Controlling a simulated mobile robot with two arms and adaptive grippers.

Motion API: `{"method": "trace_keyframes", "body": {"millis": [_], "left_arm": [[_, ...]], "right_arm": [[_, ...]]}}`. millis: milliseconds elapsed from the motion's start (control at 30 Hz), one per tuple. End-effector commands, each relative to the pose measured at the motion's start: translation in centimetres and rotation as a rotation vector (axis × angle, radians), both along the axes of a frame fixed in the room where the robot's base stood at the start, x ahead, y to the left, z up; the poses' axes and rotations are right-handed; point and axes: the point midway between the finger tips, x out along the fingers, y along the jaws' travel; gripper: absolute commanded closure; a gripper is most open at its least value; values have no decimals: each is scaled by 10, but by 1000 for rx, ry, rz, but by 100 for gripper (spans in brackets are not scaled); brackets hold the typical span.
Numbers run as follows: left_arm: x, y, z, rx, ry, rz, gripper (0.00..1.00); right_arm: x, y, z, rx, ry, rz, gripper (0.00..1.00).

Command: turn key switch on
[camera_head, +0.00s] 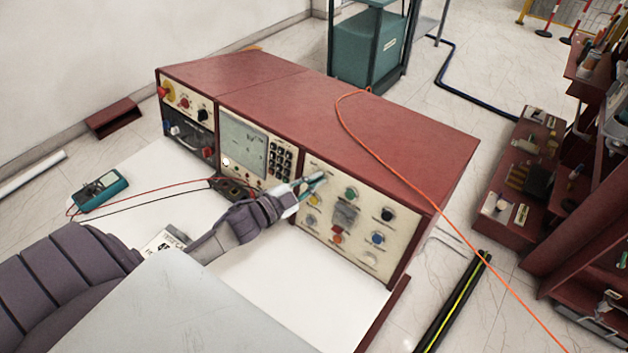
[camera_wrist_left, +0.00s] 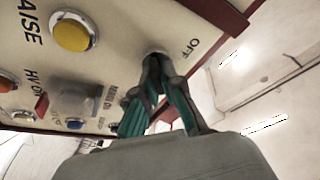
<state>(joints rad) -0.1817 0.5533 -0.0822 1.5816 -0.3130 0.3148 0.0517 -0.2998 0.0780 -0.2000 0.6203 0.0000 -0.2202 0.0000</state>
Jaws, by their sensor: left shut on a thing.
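My left gripper (camera_head: 309,186) reaches to the upper left part of the cream control panel (camera_head: 400,228) at the right end of the red console. In the left wrist view its teal and dark fingers (camera_wrist_left: 155,72) are closed together at the panel face, beside the printed OFF label (camera_wrist_left: 190,46). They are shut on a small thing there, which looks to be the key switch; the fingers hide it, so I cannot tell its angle. A yellow button (camera_wrist_left: 72,32) is near it on the panel. My right gripper is in neither view.
A teal multimeter (camera_head: 101,189) with leads lies on the white tabletop. An orange cable (camera_head: 385,160) crosses the console top.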

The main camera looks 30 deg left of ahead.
Motion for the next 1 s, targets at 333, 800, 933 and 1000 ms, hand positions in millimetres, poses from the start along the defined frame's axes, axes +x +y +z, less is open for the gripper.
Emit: {"method": "trace_keyframes", "body": {"millis": [333,800,933,1000], "left_arm": [[0,0,0,0,0,0,68],[-29,9,-2,-2,5,0,68],[-57,18,-2,1,6,0,68],[-71,22,-2,-1,5,0,68]], "right_arm": [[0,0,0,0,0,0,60],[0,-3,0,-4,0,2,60],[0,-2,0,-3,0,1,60],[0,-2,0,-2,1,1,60]]}}
